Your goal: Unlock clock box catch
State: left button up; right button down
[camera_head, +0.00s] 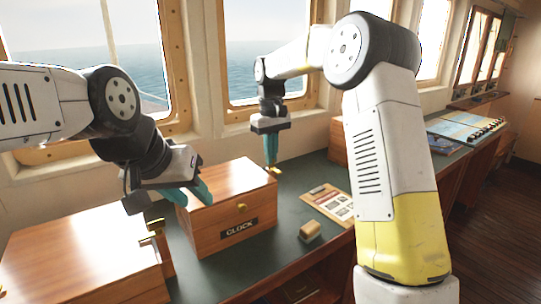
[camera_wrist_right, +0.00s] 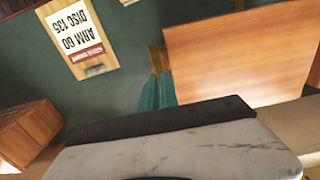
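The wooden clock box (camera_head: 222,222), labelled CLOCK, stands closed on the green desk top. A small brass knob (camera_head: 242,207) is on its front, and a brass catch (camera_head: 274,171) is at its right end. My right gripper (camera_head: 271,162) points down at that end, its teal fingers close together just above the catch. In the right wrist view the fingertips (camera_wrist_right: 155,76) meet beside the brass catch (camera_wrist_right: 155,57), at the edge of the box lid (camera_wrist_right: 235,55); contact is unclear. My left gripper (camera_head: 199,203) is over the box's left end, fingers apart and empty.
Another wooden box (camera_head: 85,255) with a brass fitting (camera_head: 153,228) stands to the left. Windows and a wall stand close behind. Bare green desk lies in front.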

dwell(0.5)
jog(key=c, duration=1.6)
grip_release()
jog(key=shift+r, duration=0.1)
notch_tip(320, 180, up, 7)
jog(key=shift+r, duration=0.3)
